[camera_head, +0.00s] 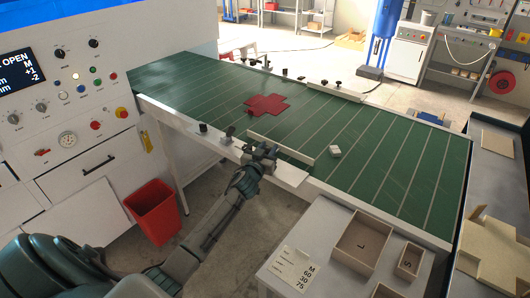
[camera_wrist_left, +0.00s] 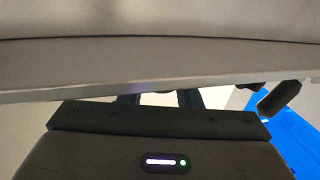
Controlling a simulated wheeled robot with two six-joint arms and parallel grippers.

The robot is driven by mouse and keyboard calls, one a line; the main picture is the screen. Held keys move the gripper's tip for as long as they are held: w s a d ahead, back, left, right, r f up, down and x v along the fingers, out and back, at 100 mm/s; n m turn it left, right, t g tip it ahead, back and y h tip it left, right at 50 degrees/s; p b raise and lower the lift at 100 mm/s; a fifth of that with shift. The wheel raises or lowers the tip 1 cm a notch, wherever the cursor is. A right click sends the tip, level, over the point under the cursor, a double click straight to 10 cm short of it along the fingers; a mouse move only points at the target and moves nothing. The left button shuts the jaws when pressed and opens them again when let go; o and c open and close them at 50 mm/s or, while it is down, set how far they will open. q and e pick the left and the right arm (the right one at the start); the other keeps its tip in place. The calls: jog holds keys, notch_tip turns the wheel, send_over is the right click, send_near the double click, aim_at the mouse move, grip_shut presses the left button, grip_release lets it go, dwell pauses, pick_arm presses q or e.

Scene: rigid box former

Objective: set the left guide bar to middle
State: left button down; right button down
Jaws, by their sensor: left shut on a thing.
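The left guide bar (camera_head: 281,148) is a pale bar lying along the near side of the green table (camera_head: 350,160). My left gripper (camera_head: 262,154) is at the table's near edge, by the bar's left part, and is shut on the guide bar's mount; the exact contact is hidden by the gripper. In the left wrist view, a grey rail edge (camera_wrist_left: 160,80) fills the upper part, very close, and a dark knob (camera_wrist_left: 280,97) shows at the right. The jaw tips are hidden there. My right gripper is not in view.
A red cross-shaped blank (camera_head: 266,105) and a small white block (camera_head: 335,151) lie on the table. A pale far guide bar (camera_head: 335,92) is at the back edge. A card (camera_head: 293,269) and trays marked L (camera_head: 362,240) and S (camera_head: 410,260) are at front right. A red bin (camera_head: 153,210) stands below.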

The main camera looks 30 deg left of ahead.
pick_arm(q)
jog(key=c, duration=1.4)
grip_release()
jog(key=shift+s, duration=0.15)
jog(key=o, duration=0.4)
jog(key=shift+c, duration=0.2)
jog(key=shift+s+d+f, duration=0.1)
jog(key=shift+s+f, duration=0.05)
jog(key=shift+s, duration=0.25)
jog(key=s+d+b, duration=0.1)
jog(key=s+b, duration=0.3)
jog(key=s, duration=0.5)
jog(key=shift+s+d, duration=0.35)
jog(key=shift+d, duration=0.05)
